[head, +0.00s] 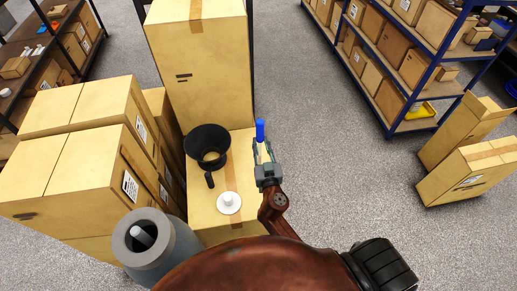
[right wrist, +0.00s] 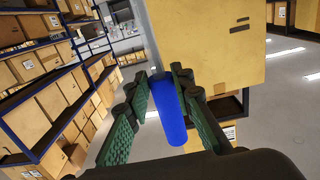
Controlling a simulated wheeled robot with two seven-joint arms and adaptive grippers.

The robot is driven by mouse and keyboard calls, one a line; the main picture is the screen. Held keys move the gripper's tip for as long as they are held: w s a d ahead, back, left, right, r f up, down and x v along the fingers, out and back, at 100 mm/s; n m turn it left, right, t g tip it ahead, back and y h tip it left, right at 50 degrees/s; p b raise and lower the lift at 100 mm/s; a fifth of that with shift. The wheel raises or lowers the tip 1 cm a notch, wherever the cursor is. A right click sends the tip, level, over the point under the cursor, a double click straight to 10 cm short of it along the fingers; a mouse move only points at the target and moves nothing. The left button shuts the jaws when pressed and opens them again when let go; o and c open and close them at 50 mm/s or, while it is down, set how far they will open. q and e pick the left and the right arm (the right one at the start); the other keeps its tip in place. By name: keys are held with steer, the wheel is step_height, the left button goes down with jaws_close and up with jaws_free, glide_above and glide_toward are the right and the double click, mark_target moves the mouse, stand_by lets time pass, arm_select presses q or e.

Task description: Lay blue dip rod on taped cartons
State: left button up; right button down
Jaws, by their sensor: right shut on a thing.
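The blue dip rod (head: 260,130) is held in my right gripper (head: 264,160), near the right edge of the low taped carton (head: 232,163) in the head view. In the right wrist view the blue rod (right wrist: 171,112) sits between the two green-padded fingers of the right gripper (right wrist: 166,76), which are shut on it. Its lower end points toward the camera. The rod's height over the carton is hard to tell. A tall taped carton (head: 198,60) stands behind the low one and also shows in the right wrist view (right wrist: 205,45). My left gripper is out of view.
On the low carton are a black funnel (head: 205,140), a small black piece (head: 209,180) and a white disc with a knob (head: 229,203). Stacked cartons (head: 80,150) are left; open floor (head: 330,180) lies right.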

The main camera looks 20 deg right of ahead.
mark_target(259, 148)
steer(key=shift+w+f, duration=0.4)
steer(key=shift+f, duration=0.05)
steer(key=shift+w+f, duration=0.45)
steer(key=shift+f, duration=1.55)
steer(key=shift+f+b, duration=0.2)
steer(key=shift+b, duration=0.25)
steer(key=c, duration=1.8)
jaws_free()
steer(key=shift+c, duration=0.2)
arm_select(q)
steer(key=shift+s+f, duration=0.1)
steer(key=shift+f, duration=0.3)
arm_select(e)
steer(key=shift+o, duration=0.8)
